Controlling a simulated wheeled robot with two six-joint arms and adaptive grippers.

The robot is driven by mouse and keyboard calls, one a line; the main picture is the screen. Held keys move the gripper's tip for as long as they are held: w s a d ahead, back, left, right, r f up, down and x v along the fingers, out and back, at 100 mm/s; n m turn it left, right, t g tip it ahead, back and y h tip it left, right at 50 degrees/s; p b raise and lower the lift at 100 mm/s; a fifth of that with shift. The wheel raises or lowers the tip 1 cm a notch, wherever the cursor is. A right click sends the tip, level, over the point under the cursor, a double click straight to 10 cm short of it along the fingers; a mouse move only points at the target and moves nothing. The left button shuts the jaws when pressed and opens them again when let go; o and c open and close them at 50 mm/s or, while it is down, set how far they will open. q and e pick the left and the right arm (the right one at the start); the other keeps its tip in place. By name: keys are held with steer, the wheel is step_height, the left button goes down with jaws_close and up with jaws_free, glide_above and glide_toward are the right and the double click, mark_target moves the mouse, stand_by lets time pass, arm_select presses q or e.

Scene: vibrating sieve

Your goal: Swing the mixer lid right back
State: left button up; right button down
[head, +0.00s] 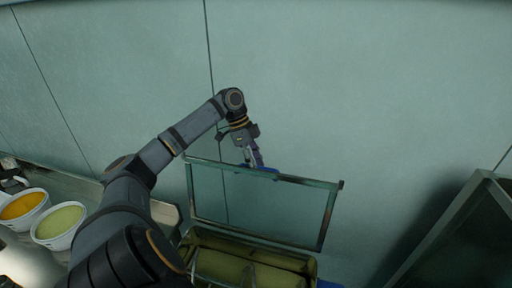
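The mixer lid (332,216), a see-through panel in a dark frame, stands raised and steeply tilted above the mixer body (250,264). A blue piece (270,170), perhaps its handle, shows at the lid's upper edge. My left gripper (254,159) points down at this blue piece from above and touches or nearly touches it. The fingers are small and overlap the blue piece, so I cannot tell whether they are shut on it. My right gripper is not in view. My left arm hides part of the area left of the mixer.
A counter (85,182) at the left holds a bowl of orange contents (22,205) and a bowl of yellow-green contents (59,225). A pale wall (380,80) stands close behind the lid. A dark framed panel (460,240) stands at the right, with clear space between.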

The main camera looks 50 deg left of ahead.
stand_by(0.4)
arm_select(q)
steer(key=w+v, duration=0.1)
steer(key=v, duration=0.6)
steer(key=shift+s+r, duration=0.3)
steer(key=shift+s, duration=0.15)
steer(key=shift+f, duration=0.1)
